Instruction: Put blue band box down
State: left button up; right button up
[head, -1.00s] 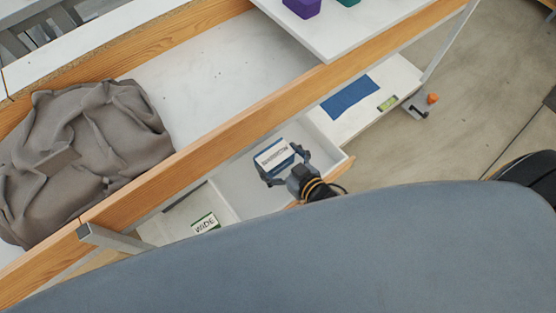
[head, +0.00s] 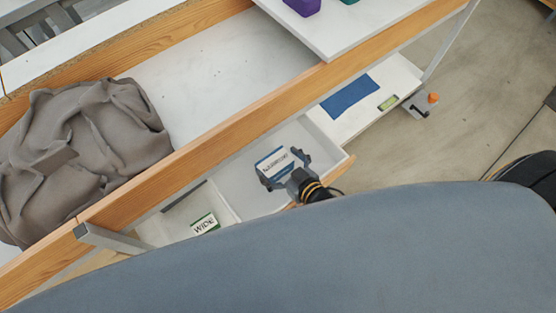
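The blue band box (head: 274,163) is white with a blue band and dark lettering too small to read surely. It is in the head view, in or just above a white open drawer or tray (head: 310,135) under the bench. My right gripper (head: 281,168) has a finger on each side of the box and appears shut on it. Whether the box touches the floor under it cannot be told. My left gripper is not in view.
A white box with a green edge marked WIDE (head: 205,224) lies in the compartment to the left. A blue cloth (head: 350,95) and a level (head: 388,102) lie on the shelf to the right. A wooden bench rail (head: 250,112) runs above. Grey-brown fabric (head: 85,150) is heaped on the left.

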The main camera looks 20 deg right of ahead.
jog(key=shift+r, duration=0.2)
jog(key=v, duration=0.8)
jog(key=p+v, duration=0.1)
jog(key=v, duration=0.3)
jog(key=shift+r, duration=0.4)
